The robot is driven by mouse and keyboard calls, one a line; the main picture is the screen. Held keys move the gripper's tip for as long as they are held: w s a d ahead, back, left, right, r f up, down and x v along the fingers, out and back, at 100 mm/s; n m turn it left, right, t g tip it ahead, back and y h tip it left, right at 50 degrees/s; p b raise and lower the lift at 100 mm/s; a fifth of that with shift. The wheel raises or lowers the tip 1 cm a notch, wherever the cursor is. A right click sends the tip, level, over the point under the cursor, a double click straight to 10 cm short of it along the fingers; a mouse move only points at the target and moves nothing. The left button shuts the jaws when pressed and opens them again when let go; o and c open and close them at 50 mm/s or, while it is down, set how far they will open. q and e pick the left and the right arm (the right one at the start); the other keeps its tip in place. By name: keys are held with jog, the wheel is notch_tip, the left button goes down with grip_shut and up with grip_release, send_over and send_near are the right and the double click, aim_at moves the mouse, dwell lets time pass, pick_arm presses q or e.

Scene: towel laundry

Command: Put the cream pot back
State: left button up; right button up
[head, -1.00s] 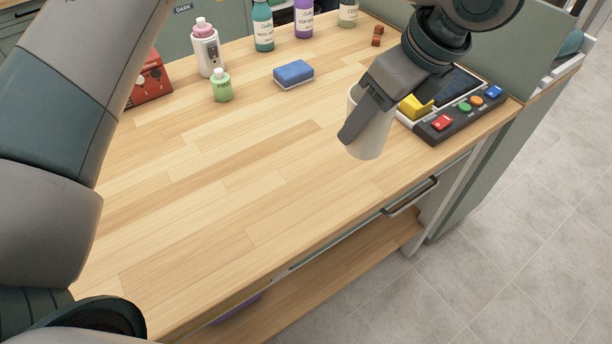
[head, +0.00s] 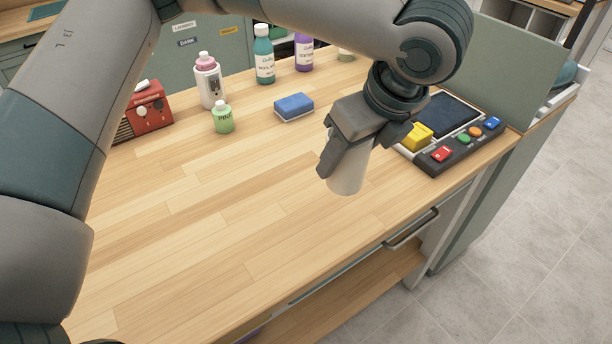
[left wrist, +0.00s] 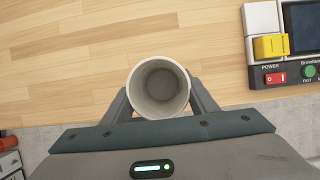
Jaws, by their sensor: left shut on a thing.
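The cream pot (head: 349,172) is a plain, pale, open-topped cup in my left gripper (head: 340,155), over the right part of the wooden counter (head: 215,235). The fingers are shut on its sides, and the gripper hides much of it in the head view. In the left wrist view I look into the empty-looking mouth of the pot (left wrist: 159,86), between the two fingers of the gripper (left wrist: 160,105). I cannot tell whether its base touches the counter. My right gripper is not in view.
Right of the pot is a dark device (head: 450,150) with coloured buttons and a yellow block (head: 417,137). A blue sponge (head: 294,107), a green jar (head: 223,117), bottles (head: 264,55) and a red box (head: 150,112) stand farther back. The counter's middle and left are clear.

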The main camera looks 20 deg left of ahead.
pick_arm(q)
jog(key=w+a+f, duration=0.1)
jog(key=a+f, duration=0.3)
jog(key=a, duration=0.3)
jog(key=shift+f, duration=0.15)
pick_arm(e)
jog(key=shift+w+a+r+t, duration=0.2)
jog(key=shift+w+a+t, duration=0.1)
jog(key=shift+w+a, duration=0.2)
pick_arm(q)
jog(key=shift+a, duration=0.1)
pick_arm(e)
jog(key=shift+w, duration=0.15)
pick_arm(q)
jog(key=shift+f+p, duration=0.4)
jog(key=shift+f, duration=1.55)
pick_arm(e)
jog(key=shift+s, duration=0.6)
pick_arm(q)
jog(key=shift+f, duration=0.2)
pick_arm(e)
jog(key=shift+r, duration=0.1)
